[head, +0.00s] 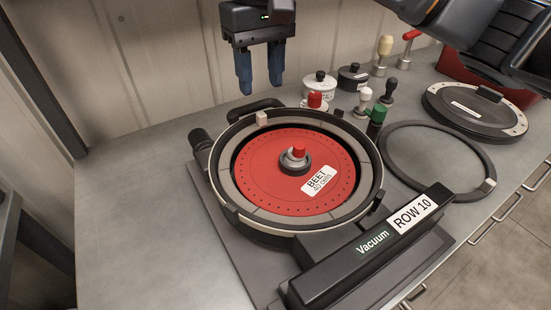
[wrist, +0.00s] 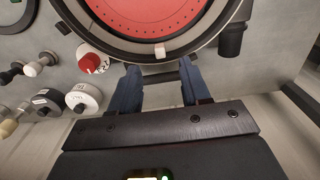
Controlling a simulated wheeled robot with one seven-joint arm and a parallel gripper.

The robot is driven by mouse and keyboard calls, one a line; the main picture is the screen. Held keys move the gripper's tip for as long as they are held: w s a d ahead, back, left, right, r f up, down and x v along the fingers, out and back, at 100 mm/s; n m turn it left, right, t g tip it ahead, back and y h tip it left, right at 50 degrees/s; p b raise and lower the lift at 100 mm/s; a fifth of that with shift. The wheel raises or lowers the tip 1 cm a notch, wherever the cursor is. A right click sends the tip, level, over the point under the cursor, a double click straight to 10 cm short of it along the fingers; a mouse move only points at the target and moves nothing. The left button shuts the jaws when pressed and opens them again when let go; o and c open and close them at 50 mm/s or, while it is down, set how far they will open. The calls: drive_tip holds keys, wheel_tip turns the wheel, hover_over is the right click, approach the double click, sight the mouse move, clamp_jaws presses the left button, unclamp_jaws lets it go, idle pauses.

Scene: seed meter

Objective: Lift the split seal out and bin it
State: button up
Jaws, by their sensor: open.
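The seed meter (head: 225,205) sits on the bench with a red disc (head: 268,185) labelled BEET in it. A grey ring (head: 237,190), seemingly the seal, lies around the disc inside the dark housing. A pale tab (head: 262,118) stands at its far edge and shows in the wrist view (wrist: 160,50). I cannot make out a split. My gripper (head: 261,82) is open and empty, pointing down above and beyond the housing's far edge. In the wrist view its fingers (wrist: 158,88) are spread, with the pale tab ahead of the gap between them.
A loose dark ring (head: 398,181) with a pale tab lies right of the meter. A round dark lid (head: 460,107) and a red box (head: 450,66) stand farther right. Small pots and knobs (head: 320,85) crowd behind the meter. The left bench is clear.

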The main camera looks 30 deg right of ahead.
sight(263, 115)
wheel_tip(263, 115, down, 7)
drive_tip(key=shift+r, duration=0.15)
drive_tip(key=shift+c, duration=0.2)
clamp_jaws()
idle(0.3)
